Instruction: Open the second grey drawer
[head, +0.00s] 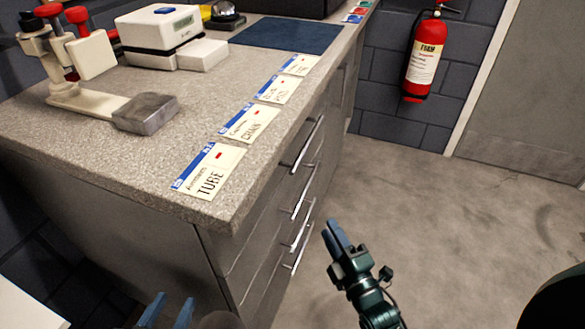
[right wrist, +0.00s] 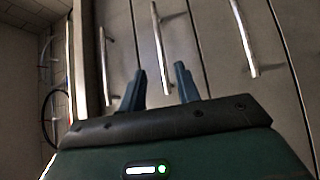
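The grey drawers (head: 262,240) sit under the counter, stacked, each with a silver bar handle. The top handle (head: 308,145) and the second drawer's handle (head: 302,197) show on the front, with lower handles beneath. All drawers look shut. My right gripper (head: 334,232) is in front of the drawers, to the right of the handles and apart from them. In the right wrist view its two fingers (right wrist: 160,85) are spread and empty. A bar handle (right wrist: 160,48) stands ahead between them; I cannot tell which drawer it belongs to. My left gripper (head: 168,310) is open and empty at the bottom edge.
The speckled countertop (head: 110,160) holds labelled cards (head: 210,171), a white box (head: 158,38), a blue mat (head: 288,36) and a clamp-like stand with a grey block (head: 146,113). A red fire extinguisher (head: 425,55) hangs on the wall. The floor (head: 450,220) right of the drawers is clear.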

